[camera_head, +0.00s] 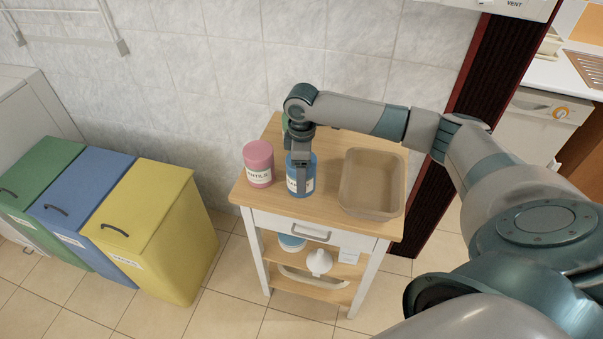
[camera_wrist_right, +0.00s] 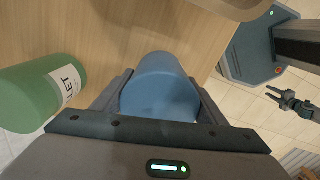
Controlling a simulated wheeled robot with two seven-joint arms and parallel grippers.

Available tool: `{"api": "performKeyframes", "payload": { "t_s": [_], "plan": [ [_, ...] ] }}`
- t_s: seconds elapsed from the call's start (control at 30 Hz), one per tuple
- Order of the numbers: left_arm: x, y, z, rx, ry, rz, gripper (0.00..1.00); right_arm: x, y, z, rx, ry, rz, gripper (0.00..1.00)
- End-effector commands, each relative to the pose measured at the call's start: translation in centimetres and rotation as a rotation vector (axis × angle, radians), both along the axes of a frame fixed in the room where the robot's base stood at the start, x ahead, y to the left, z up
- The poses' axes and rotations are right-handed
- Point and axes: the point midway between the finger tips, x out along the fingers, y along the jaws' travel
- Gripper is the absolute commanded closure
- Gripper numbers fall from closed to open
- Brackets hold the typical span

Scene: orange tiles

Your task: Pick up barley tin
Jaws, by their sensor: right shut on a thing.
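The blue tin (camera_head: 300,184), taken as the barley tin, stands upright on the wooden top of a small cart. Its label is partly covered, so its word cannot be read in full. My right gripper (camera_head: 302,160) reaches down over it from above, its fingers shut on its sides. In the right wrist view the blue tin (camera_wrist_right: 160,88) sits between the two fingers. My left gripper (camera_wrist_right: 282,97) shows small at the right of that view, away from the cart, its fingers apart and empty.
A pink tin (camera_head: 258,163) stands close left of the blue tin. A green tin (camera_wrist_right: 42,92) stands behind it, mostly hidden in the head view. A brown tray (camera_head: 371,213) lies to the right. Lidded bins (camera_head: 150,230) stand left of the cart; a tiled wall is behind.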

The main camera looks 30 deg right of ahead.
Motion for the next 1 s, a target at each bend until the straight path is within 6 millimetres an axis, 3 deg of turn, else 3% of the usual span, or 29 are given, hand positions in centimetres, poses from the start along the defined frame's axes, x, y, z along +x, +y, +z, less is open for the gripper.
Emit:
{"api": "performKeyframes", "payload": {
  "t_s": [0.27, 0.53, 1.0],
  "plan": [
    [0.0, 0.0, -0.4, 0.0, 0.0, 0.0, 0.64, 0.1, 0.0, 0.6, 0.001, -0.002, 0.0, 0.69],
    [0.0, 0.0, -2.0, 0.0, 0.0, 0.0, 0.64, 0.2, 0.0, 3.9, 0.001, -0.006, 0.0, 0.69],
    [0.1, 0.1, -4.7, 0.001, -0.001, 0.0, 0.64, -5.2, -6.9, 9.0, -0.001, -0.002, -0.003, 0.69]
  ]
}}
